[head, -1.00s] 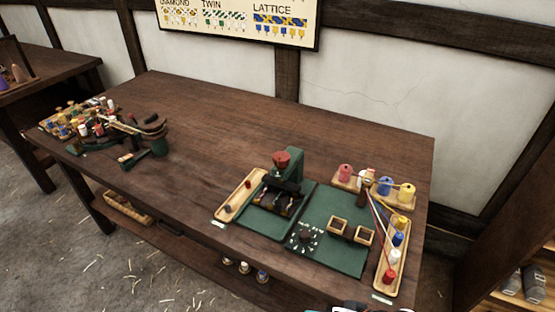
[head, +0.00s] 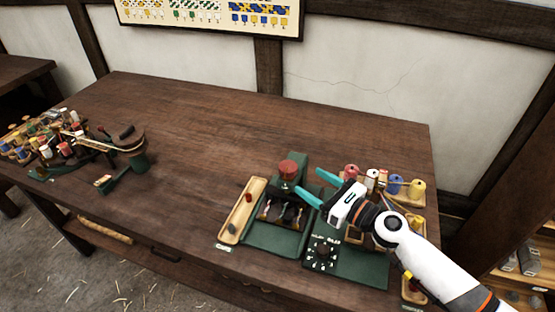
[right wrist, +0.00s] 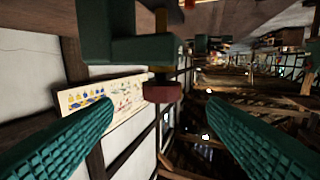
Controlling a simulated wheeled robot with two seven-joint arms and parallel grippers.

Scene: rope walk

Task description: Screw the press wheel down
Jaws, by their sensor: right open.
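The press wheel (head: 288,168) is a red knob on top of the green press in the head view. Beneath it sits a dark block on a green base (head: 262,236). My right gripper (head: 310,183) is just to the right of the wheel, its teal fingers spread and pointing at it. In the right wrist view the red wheel (right wrist: 162,92) shows upside down between the two open fingers, below the green press arm (right wrist: 125,45). Nothing is held, and I see no clear contact with the wheel. My left gripper is not in view.
A wooden tray (head: 235,222) lies left of the press. A dial board (head: 322,254) and coloured spools (head: 416,188) are on the right, partly behind my right arm. A curved braiding stand (head: 130,150) stands at the left. The middle of the table (head: 220,130) is clear.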

